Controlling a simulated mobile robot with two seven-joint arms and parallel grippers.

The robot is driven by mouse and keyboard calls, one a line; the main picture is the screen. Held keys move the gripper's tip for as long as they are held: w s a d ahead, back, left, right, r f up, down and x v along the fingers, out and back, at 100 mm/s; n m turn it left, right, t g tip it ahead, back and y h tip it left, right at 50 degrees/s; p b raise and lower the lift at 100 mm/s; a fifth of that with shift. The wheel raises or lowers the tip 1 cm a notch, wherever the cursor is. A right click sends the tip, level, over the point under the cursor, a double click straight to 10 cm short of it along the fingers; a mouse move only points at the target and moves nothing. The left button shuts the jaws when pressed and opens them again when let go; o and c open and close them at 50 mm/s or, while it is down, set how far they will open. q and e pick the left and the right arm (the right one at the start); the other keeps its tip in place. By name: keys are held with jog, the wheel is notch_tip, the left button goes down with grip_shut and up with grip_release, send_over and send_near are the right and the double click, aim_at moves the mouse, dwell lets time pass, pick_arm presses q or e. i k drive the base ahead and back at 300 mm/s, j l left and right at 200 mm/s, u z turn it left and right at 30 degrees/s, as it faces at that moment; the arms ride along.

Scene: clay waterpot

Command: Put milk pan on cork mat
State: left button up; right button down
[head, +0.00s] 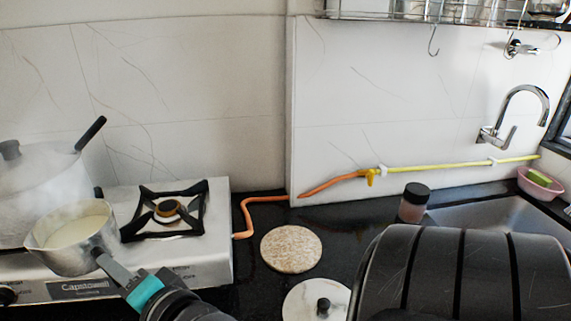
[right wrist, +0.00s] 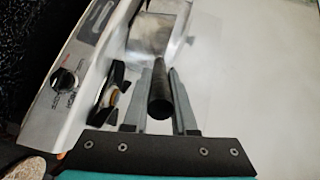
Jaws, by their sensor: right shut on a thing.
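The milk pan (head: 75,238) is a small silver pan with creamy white liquid in it. It is at the left of the head view, over the front of the stove, and looks upright. I cannot tell whether its base touches the stove. My right gripper (head: 110,268) is shut on the milk pan's handle. In the right wrist view the dark handle (right wrist: 160,92) lies between the two fingers, with the silver pan body (right wrist: 158,30) beyond. The round speckled cork mat (head: 290,249) lies bare on the dark counter, right of the stove. My left gripper is not in view.
A large steaming pot (head: 38,175) stands behind the pan. The stove's right burner (head: 168,208) is empty. An orange hose (head: 247,215) runs behind the mat. A white lid (head: 305,303), a dark ribbed object (head: 465,275) and a jar (head: 413,203) stand right of or near the mat.

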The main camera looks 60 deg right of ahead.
aim_at(297, 270)
jog(key=z, duration=2.15)
